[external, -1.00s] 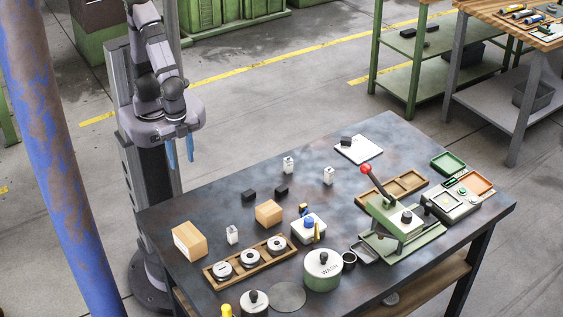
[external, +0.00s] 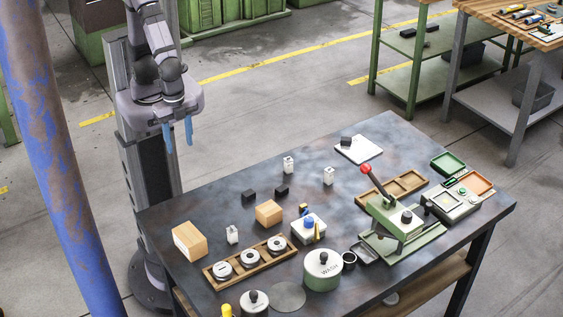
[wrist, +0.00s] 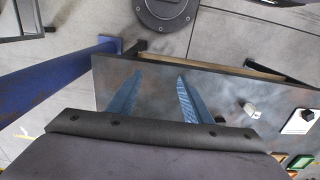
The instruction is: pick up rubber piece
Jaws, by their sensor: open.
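Several small black blocks that look like rubber pieces are on the work table. One black block (external: 249,196) and another black block (external: 281,190) lie on the bare tabletop at the left. A third black block (external: 346,141) sits on a white pad (external: 359,151) near the back edge; that pad also shows at the right of the wrist view (wrist: 297,127). My gripper (external: 179,148) is open and empty, high up beyond the table's left back edge, well apart from the blocks. Its two blue fingers are spread in the wrist view (wrist: 160,75).
Small white blocks (external: 288,165) stand near the black ones. A blue post (external: 62,170) stands at left.

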